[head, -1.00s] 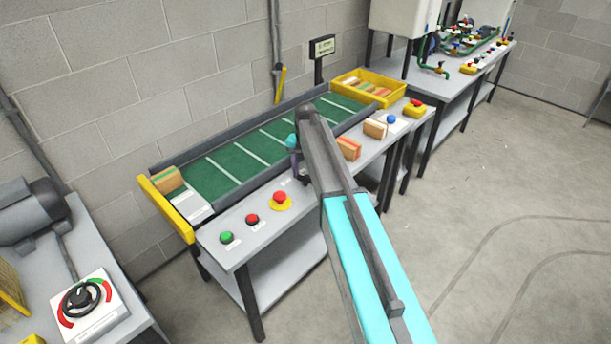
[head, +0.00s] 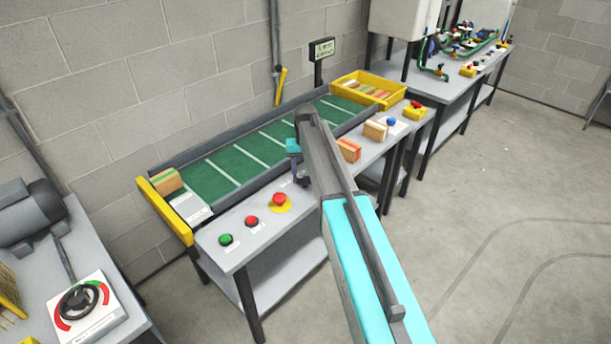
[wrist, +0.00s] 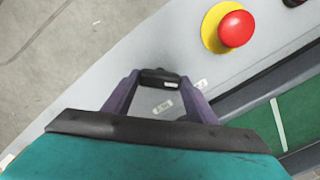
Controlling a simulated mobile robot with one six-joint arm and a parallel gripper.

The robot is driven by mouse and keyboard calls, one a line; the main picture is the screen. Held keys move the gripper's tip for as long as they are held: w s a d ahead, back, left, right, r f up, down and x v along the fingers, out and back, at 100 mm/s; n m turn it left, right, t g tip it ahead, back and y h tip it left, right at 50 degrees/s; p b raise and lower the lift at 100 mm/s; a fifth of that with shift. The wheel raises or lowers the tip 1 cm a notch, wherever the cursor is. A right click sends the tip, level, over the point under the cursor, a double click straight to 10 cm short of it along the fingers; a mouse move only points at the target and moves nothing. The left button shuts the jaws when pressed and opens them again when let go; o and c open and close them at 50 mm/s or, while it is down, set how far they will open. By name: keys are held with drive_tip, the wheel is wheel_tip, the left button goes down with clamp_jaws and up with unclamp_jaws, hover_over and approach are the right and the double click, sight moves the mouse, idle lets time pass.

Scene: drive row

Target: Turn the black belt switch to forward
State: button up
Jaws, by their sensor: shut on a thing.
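The black belt switch (wrist: 159,76) is a small dark knob with a white mark, on the grey control ledge beside the belt. In the wrist view the purple fingers of my gripper (wrist: 161,84) reach to either side of it and are shut on it. Small white labels (wrist: 163,107) with print too small to read lie close to the knob. In the head view my gripper (head: 301,182) points down at the ledge, right of the red mushroom button.
A red mushroom button on a yellow base (head: 280,200) is nearby, with a red button (head: 251,222) and a green button (head: 225,240) further left. The green belt (head: 208,178) runs behind. Wooden blocks (head: 348,150) stand on the ledge to the right.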

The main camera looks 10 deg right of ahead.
sight(306, 177)
drive_tip(key=o, duration=1.1)
drive_tip(key=shift+c, duration=0.2)
drive_tip(key=shift+r, duration=0.15)
wheel_tip(306, 177, up, 14)
drive_tip(key=b, duration=0.3)
drive_tip(key=shift+f, duration=0.2)
